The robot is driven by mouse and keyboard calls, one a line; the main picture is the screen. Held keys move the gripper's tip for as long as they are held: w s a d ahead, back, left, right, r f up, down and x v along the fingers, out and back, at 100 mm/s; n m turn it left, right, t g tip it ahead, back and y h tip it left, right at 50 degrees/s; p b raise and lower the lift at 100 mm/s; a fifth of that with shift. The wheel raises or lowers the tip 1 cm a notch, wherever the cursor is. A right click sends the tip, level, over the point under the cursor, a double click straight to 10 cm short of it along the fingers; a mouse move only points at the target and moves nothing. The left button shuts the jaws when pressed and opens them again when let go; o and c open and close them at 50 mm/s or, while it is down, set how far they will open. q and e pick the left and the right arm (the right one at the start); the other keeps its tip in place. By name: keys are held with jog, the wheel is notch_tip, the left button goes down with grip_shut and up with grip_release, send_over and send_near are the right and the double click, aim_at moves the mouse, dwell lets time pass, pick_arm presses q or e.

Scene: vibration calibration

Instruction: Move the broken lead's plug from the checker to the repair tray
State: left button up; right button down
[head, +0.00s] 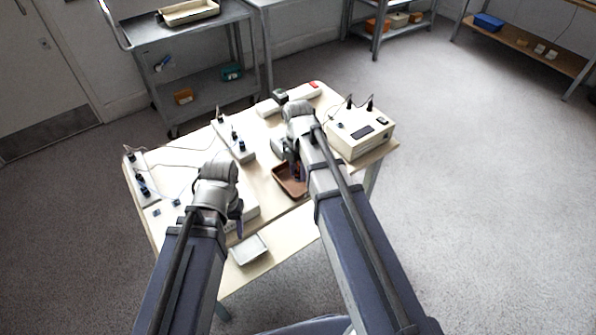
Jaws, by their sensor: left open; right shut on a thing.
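A cream box with a dark display and two black plugs on top, which looks like the checker (372,146), stands at the table's right end. A brown tray (278,187) lies mid-table, and a pale tray (249,249) lies at the near edge. I cannot tell which is the repair tray. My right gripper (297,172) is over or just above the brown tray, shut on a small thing. My own arm hides most of this thing, so I cannot make it out. My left gripper (239,226) is open beside a pale box, above and left of the pale tray.
White strips with dark plugs and thin leads stand at the left (140,178) and back (234,140) of the cream table (262,187). A long pale bar with a red end (298,97) lies at the back edge. Grey shelving (205,75) stands behind.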

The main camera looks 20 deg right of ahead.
aim_at(298, 180)
jog(key=shift+f+b, duration=1.95)
jog(key=shift+f, duration=0.25)
jog(key=shift+f+b, duration=0.35)
jog(key=c, duration=0.6)
grip_release()
jog(key=shift+r, duration=0.15)
jog(key=shift+r+p, duration=2.4)
jog(key=shift+p, duration=0.15)
notch_tip(298, 180, up, 8)
jog(key=p, duration=0.8)
jog(key=shift+f, duration=0.1)
